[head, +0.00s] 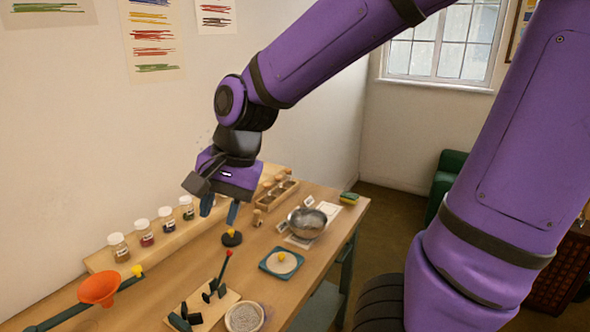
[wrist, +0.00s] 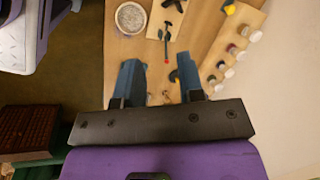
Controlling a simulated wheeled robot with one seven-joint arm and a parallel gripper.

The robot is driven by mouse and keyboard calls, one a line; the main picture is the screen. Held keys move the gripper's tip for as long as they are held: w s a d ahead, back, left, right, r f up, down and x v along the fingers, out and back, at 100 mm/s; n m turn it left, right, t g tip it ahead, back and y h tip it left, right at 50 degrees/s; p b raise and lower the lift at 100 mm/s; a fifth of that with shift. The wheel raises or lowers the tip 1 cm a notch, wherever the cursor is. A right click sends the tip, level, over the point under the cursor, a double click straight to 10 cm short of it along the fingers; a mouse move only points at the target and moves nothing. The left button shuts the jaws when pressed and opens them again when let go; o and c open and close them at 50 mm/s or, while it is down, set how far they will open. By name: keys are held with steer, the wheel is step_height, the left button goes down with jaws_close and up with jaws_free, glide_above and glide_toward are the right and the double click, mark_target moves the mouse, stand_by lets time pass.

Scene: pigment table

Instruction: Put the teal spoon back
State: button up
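A thin dark green-teal stick with a red tip (head: 224,269) slants up from a dark rest on a pale wooden board (head: 231,296). It is the likeliest teal spoon, but I cannot make out a bowl on it. It also shows in the wrist view (wrist: 167,42), beyond my fingertips. My gripper (head: 219,210) is high above the table, its blue fingers pointing down and apart. In the wrist view the gripper (wrist: 159,76) is open with nothing held. A black disc with a yellow knob (head: 231,238) stands below the fingers, partly hidden by the right finger in the wrist view.
A bowl of grey grains (head: 244,318) is beside the board. An orange funnel (head: 99,287) on a teal arm is at left. Several jars (head: 145,231) line the wall shelf. A teal square with a pale disc (head: 282,262) and a metal bowl (head: 307,222) stand right.

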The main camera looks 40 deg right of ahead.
steer(key=s+d+r+n+t+h, duration=0.3)
steer(key=s+d+r+n, duration=0.4)
steer(key=s+d+n, duration=0.1)
steer(key=shift+s+r+n, duration=0.35)
steer(key=shift+s+n, duration=0.25)
steer(key=shift+s, duration=0.35)
stand_by(0.4)
